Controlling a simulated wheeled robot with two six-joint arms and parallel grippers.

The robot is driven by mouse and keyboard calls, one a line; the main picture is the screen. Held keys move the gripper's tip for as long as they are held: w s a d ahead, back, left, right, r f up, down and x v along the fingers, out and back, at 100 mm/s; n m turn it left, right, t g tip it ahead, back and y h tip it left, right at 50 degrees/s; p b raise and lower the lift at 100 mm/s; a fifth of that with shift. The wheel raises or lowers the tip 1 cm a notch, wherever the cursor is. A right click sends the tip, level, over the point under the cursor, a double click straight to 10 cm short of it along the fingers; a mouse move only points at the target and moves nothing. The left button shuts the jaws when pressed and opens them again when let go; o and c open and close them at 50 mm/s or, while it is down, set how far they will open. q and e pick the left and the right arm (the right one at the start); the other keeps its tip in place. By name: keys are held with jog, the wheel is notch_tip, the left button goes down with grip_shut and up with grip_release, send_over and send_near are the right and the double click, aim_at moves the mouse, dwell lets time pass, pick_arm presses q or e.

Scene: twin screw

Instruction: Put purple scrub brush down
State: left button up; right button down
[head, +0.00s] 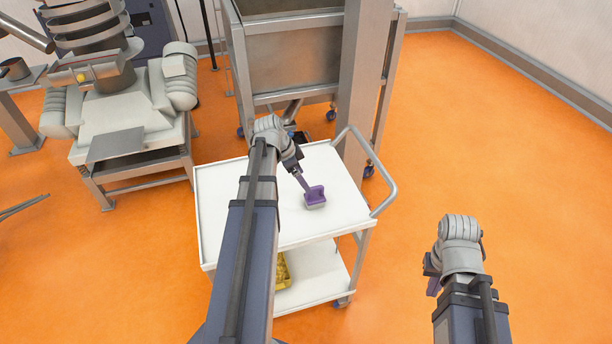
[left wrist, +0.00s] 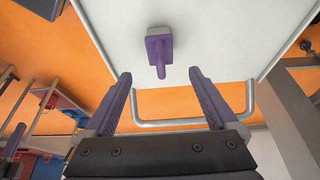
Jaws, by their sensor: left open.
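The purple scrub brush (head: 315,194) rests on the white top of the cart (head: 232,215), right of its middle. It also shows in the left wrist view (left wrist: 159,46), its handle pointing towards my left gripper. My left gripper (head: 300,180) is close to the brush in the head view. In the left wrist view its purple fingers (left wrist: 160,74) are spread wide with nothing between their pads, and the brush lies just past the fingertips. My right gripper (head: 433,285) hangs over the orange floor, right of the cart; its fingers are mostly hidden.
The cart has a metal push handle (head: 372,170) at its right and a yellow item (head: 283,271) on its lower shelf. A steel frame (head: 300,60) stands behind it. A grey machine (head: 125,110) stands at the left. The floor at the right is clear.

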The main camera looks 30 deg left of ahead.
pick_arm(q)
jog(key=shift+r, duration=0.15)
jog(key=s+d+n+g+y, duration=0.1)
jog(key=s+d, duration=0.3)
jog(key=d, duration=0.7)
jog(key=s+d+f+n+g+y, duration=0.1)
jog(key=s+d, duration=0.3)
jog(key=d, duration=0.7)
jog(key=s+d+n+g+y, duration=0.1)
jog(key=s+d, duration=0.4)
jog(key=d, duration=0.6)
jog(key=shift+d+f+n+g+y, duration=0.2)
jog(key=shift+f+n+g+y, duration=0.1)
jog(key=shift+n+y, duration=0.35)
